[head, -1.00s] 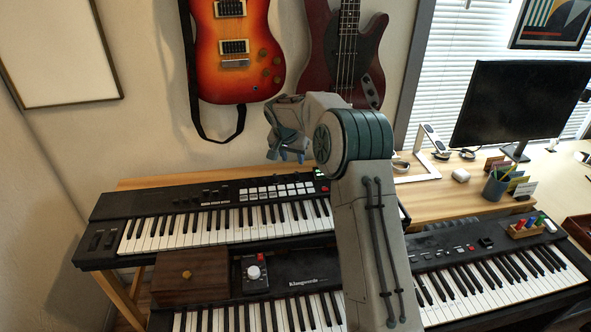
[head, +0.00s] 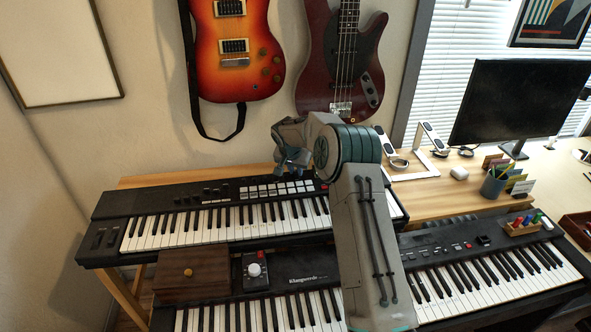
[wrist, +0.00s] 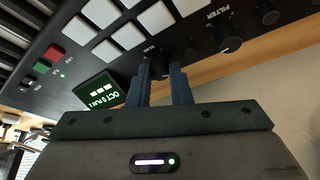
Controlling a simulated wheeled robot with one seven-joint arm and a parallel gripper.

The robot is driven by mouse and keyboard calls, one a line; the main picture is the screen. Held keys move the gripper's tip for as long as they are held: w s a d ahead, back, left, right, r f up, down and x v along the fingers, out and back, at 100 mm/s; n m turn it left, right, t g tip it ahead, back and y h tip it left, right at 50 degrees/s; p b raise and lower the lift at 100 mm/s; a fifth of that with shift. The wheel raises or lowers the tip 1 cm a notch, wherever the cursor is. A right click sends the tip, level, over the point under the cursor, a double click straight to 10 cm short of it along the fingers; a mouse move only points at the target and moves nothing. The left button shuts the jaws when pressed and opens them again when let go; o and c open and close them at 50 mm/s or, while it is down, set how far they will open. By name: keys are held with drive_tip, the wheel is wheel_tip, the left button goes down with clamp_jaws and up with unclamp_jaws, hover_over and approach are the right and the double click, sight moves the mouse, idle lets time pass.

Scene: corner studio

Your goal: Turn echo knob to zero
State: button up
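The echo knob (wrist: 160,66) is a small dark knob on the black panel of the upper keyboard (head: 215,222). In the wrist view it shows between the tips of my gripper's two blue fingers; its label is too small to read surely. My gripper (wrist: 162,74) is open, one fingertip on each side of the knob. I cannot tell whether the tips touch it. In the head view my gripper (head: 292,168) is over the back right part of the upper keyboard, and my wrist hides the knob there.
Other dark knobs, including one by the FILTER label (wrist: 229,40), sit close to the right in the wrist view. White pads (wrist: 122,31) and a lit green display (wrist: 98,94) are to the left. A lower keyboard (head: 300,276) and a wooden box (head: 190,278) are in front.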

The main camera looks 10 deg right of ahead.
clamp_jaws()
drive_tip(key=n+y+b, duration=0.1)
drive_tip(key=n, duration=0.1)
drive_tip(key=shift+d+n, duration=0.1)
drive_tip(key=shift+n, duration=0.3)
drive_tip(key=n+y, duration=0.1)
drive_tip(key=n, duration=0.3)
drive_tip(key=shift+d+t+y, duration=0.15)
drive_tip(key=shift+t+y, duration=0.15)
drive_tip(key=shift+y, duration=0.1)
drive_tip(key=n, duration=0.2)
drive_tip(key=n+y, duration=0.1)
drive_tip(key=n, duration=0.1)
drive_tip(key=shift+n+y, duration=0.3)
drive_tip(key=shift+n, duration=0.1)
drive_tip(key=shift+d+n+g+y, duration=0.1)
drive_tip(key=shift+n+g+y, duration=0.5)
drive_tip(key=shift+n, duration=0.9)
